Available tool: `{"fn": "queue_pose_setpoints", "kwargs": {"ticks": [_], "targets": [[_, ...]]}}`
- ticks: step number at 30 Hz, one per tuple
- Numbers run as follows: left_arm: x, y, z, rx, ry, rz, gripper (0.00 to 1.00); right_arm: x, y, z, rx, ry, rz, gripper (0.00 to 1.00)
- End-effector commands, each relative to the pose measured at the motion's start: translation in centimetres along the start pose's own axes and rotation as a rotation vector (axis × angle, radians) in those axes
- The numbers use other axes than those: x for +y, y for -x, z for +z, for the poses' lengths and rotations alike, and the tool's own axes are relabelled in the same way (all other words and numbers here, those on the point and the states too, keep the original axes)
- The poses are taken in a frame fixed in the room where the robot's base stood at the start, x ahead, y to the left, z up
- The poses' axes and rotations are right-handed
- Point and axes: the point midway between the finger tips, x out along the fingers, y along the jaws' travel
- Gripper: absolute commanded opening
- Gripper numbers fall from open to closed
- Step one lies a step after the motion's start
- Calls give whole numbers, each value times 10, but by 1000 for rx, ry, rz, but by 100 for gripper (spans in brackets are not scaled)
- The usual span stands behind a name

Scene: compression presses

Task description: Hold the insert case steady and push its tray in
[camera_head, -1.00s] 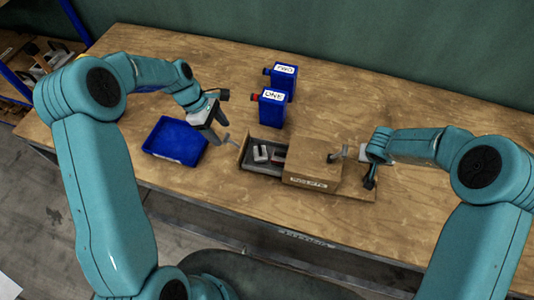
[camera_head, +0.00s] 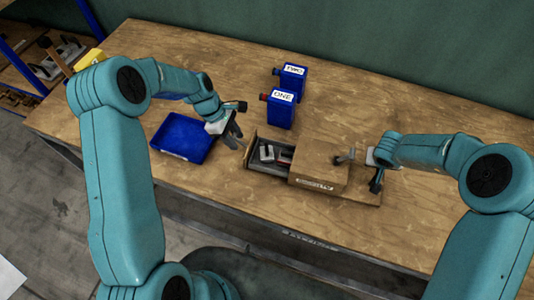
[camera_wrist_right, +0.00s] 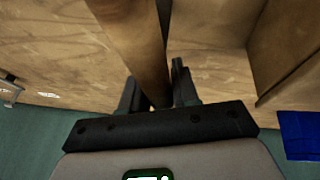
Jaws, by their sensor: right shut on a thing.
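The wooden insert case (camera_head: 320,165) lies on the workbench, with a label on its front. Its tray (camera_head: 267,169) sticks out of the left side and holds grey and reddish inserts. My left gripper (camera_head: 240,141) is at the tray's outer left end panel; whether it touches it or how far its fingers are apart does not show clearly. My right gripper (camera_head: 346,156) is at the case's right end. In the right wrist view, the right gripper (camera_wrist_right: 155,85) is shut on a wooden part of the insert case.
An empty blue bin (camera_head: 182,138) lies left of the case, close to my left gripper. Blue containers labelled ONE (camera_head: 281,110) and TWO (camera_head: 292,77) stand behind the case. The workbench (camera_head: 420,210) is clear in front and at the right.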

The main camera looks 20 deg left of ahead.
Motion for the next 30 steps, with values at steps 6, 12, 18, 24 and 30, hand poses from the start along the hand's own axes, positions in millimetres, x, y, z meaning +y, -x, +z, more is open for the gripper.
{"fn": "queue_pose_setpoints", "kwargs": {"ticks": [6, 12, 18, 24, 30], "targets": [[0, 0, 0, 0, 0, -1, 2, 0, 0, 0, 0, -1, 0, 0], [0, -1, 4, -1, -1, -2, 2, 0, 0, 0, 0, -1, 0, 0], [0, -4, 10, -1, -2, -3, 2, 0, 0, 0, 0, -1, -1, 0], [0, -6, 16, -1, -1, -2, 2, 0, 0, 0, 0, -1, -1, 0], [0, -9, 22, -2, -1, -2, 2, -1, 0, 0, 0, 0, -1, 0]]}}
